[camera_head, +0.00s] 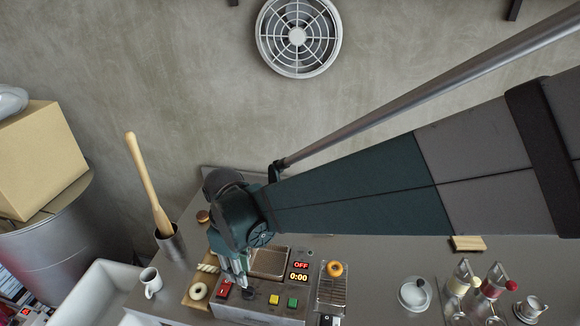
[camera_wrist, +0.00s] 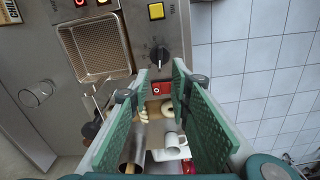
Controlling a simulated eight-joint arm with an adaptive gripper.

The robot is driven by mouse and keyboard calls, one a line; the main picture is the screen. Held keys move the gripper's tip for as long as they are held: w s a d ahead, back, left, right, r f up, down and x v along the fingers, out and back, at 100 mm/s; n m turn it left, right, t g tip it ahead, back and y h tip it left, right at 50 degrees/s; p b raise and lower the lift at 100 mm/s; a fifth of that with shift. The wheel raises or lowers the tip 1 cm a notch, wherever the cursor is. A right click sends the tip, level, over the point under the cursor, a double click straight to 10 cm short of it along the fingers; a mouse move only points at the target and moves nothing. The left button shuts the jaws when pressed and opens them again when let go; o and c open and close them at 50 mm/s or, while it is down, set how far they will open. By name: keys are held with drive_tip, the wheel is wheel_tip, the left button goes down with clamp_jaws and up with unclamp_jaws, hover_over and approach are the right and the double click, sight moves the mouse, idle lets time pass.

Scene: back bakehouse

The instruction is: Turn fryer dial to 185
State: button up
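The numbers around the dial are too small to read. My gripper (camera_head: 240,284) is over the left part of the fryer in the head view. In the wrist view my gripper (camera_wrist: 161,68) is open, with its two green fingers apart and nothing between the tips. The dial appears just beyond the fingertips, between them in the picture; contact cannot be told.
A red switch (camera_wrist: 161,88) sits beside the dial, and a yellow button (camera_wrist: 156,11) is on its other side. The fry basket (camera_wrist: 98,48) is close by. A white mug (camera_head: 151,283) and a metal holder (camera_head: 172,244) with a wooden rod stand to the left. Doughnuts lie nearby.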

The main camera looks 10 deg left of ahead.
sight(244, 288)
drive_tip(key=shift+f, duration=0.2)
drive_tip(key=shift+f, duration=3.7)
drive_tip(key=shift+c, duration=0.4)
clamp_jaws()
